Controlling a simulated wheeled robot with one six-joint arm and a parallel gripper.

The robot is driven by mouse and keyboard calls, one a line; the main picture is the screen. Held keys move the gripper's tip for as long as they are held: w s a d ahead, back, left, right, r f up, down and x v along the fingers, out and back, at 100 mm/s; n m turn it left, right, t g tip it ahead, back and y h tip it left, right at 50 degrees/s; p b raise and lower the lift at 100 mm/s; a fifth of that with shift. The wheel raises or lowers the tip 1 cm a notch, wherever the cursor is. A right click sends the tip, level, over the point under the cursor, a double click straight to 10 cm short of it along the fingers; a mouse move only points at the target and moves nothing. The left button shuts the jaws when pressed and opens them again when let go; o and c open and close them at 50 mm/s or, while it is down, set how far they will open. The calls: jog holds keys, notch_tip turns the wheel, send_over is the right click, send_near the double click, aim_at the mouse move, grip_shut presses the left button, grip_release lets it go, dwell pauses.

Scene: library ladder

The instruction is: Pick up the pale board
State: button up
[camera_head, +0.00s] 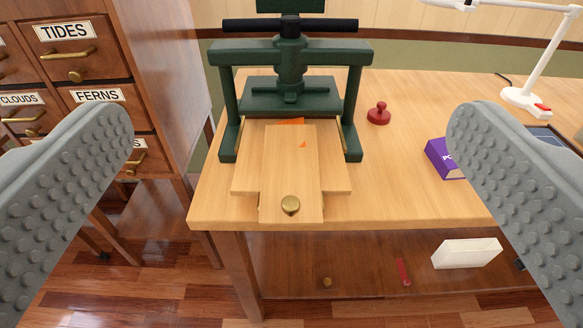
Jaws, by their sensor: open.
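I cannot tell which of the two the task means. A small orange mark shows on the narrow board, and an orange piece (290,121) lies near its far end. My gripper (290,115) is open and empty. Its two grey studded fingers stand far apart at the left and right, with the board and press between them in view.
The wooden table (400,190) also holds a red stamp (378,113), a purple box (443,158) and a white lamp (526,97). A labelled drawer cabinet (165,70) stands at the left. A white open box (466,253) sits on the lower shelf.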

jog(key=w+f+g, duration=0.2)
jog(key=w+g, duration=0.5)
jog(key=w, duration=0.5)
jog(key=g, duration=1)
send_over(291, 169)
notch_tip(291, 169, down, 7)
jog(key=f, duration=1.1)
jog(key=shift+s+d+f, duration=0.15)
jog(key=shift+s+f, duration=0.2)
jog(key=shift+f, duration=0.05)
jog(key=shift+w+f, duration=0.2)
jog(key=shift+f, duration=1.15)
jog(key=shift+w+f, duration=0.15)
jog(key=shift+f, duration=1.15)
jog(key=c, duration=0.9)
jog(key=shift+r, duration=5.1)
